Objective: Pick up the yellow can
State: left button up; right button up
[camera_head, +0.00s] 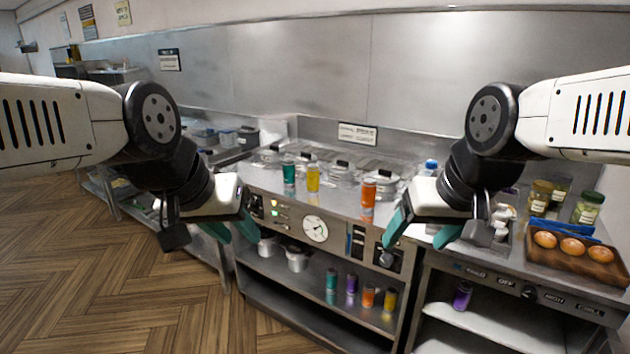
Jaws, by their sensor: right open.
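A yellow can (313,179) stands upright on the steel counter, right beside a green can (289,174). A second yellow can (390,299) stands on the lower shelf at the right end of a row of cans. My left gripper (236,231) is empty, its teal fingers apart, in front of the counter's left part and lower left of the upper yellow can. My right gripper (421,233) is open and empty, in front of the counter to the right of both yellow cans. Neither gripper touches a can.
An orange can (368,199) stands on the counter near my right gripper. Lidded pans (342,172) sit behind the cans. On the lower shelf are green (331,280), purple (351,283) and orange (368,296) cans. A wooden tray (575,264) with orange-brown round items and jars (587,208) are at right.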

aim_at(312, 169)
jog(key=i, duration=0.45)
jog(key=i+l+u, duration=0.15)
jog(key=i, duration=0.3)
